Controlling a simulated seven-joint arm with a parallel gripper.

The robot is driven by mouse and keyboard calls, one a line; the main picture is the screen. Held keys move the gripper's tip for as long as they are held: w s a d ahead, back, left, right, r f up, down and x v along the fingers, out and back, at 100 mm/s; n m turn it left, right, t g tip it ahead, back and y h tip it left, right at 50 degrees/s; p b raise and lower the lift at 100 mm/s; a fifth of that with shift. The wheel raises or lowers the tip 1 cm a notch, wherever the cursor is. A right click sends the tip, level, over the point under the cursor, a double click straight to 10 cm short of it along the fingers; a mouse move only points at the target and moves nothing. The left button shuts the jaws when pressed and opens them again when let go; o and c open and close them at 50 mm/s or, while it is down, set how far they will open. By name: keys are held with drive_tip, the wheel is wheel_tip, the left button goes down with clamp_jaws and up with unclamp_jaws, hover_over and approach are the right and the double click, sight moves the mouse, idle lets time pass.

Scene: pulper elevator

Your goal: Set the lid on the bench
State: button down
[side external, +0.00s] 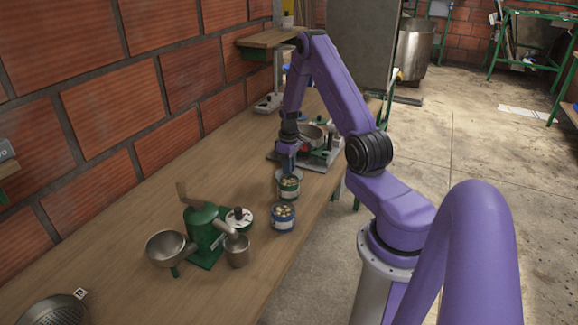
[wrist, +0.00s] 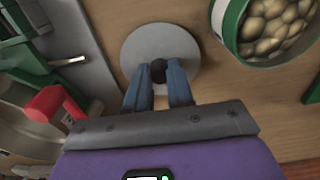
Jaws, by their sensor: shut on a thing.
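The lid (wrist: 135,52) is a flat grey disc with a dark round knob in its middle. My gripper (wrist: 159,74) is shut on the knob, one blue finger on each side. In the side external view my gripper (side external: 288,168) points down over the bench (side external: 135,210), just behind an open green can (side external: 289,188) of pale beans. There the lid (side external: 281,175) shows as a thin grey edge, mostly hidden. In the wrist view the can (wrist: 222,25) is right of the lid, with a small gap. I cannot tell whether the lid touches the bench.
A blue can (side external: 283,218) stands in front of the green one. A green hand-cranked machine (side external: 206,232) with a metal bowl (side external: 168,247) and a cup (side external: 237,251) stands at the front. A scale-like device (side external: 325,157) is close behind my gripper. The bench's left side is clear.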

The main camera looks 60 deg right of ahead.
drive_tip(key=c, duration=1)
unclamp_jaws()
wheel_tip(320, 180, up, 11)
drive_tip(key=s+a+r+n, duration=0.1)
drive_tip(key=a+r+n, duration=0.25)
drive_tip(key=a, duration=1.05)
drive_tip(key=s+a+r+n, duration=0.1)
drive_tip(key=a+r+n, duration=0.3)
drive_tip(key=a, duration=1)
drive_tip(key=s+a+r+n, duration=0.2)
drive_tip(key=s+a, duration=0.3)
drive_tip(key=s, duration=0.6)
drive_tip(key=s+a+r+n, duration=0.2)
drive_tip(key=s+a+n, duration=0.1)
drive_tip(key=s, duration=0.7)
drive_tip(key=shift+s+a, duration=0.35)
drive_tip(key=shift+a, duration=0.55)
